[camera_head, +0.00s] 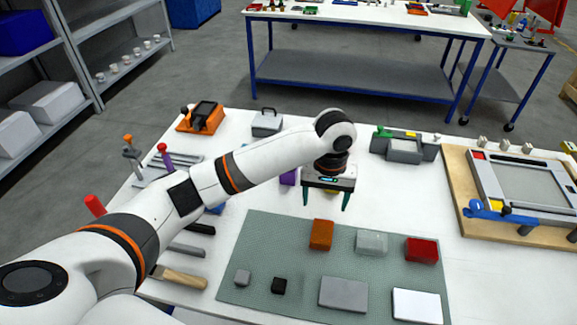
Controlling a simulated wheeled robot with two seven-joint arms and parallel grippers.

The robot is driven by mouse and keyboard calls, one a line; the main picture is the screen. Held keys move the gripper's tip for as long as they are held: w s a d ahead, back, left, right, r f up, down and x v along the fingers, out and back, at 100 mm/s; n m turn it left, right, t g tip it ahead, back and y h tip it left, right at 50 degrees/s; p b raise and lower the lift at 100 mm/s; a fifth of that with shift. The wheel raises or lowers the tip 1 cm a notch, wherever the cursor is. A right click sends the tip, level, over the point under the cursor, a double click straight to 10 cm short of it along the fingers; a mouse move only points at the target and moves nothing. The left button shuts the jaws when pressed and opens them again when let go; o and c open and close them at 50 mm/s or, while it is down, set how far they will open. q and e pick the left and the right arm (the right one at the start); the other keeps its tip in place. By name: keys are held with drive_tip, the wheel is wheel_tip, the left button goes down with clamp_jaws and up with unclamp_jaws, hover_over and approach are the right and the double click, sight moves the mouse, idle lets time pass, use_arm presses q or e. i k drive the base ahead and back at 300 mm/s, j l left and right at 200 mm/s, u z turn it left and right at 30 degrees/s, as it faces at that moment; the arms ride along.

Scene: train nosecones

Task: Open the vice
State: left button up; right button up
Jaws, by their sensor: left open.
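A grey block-like fixture (405,149) with a green part at its left end stands at the back right of the white table; it looks like the vice. I cannot tell from here how far apart its jaws are. My left gripper (326,201) points down over the middle of the table, left of this fixture and apart from it. Its two green fingers are spread, with nothing seen between them. My right gripper is not in view.
A green mat (262,262) holds several blocks, including an orange one (321,235) and a red one (422,249). A wooden board with a framed panel (464,222) lies at the right. Hand tools lie at the left, near an orange device (190,124).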

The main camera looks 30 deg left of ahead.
sight(185, 110)
drive_tip(key=u, duration=1.45)
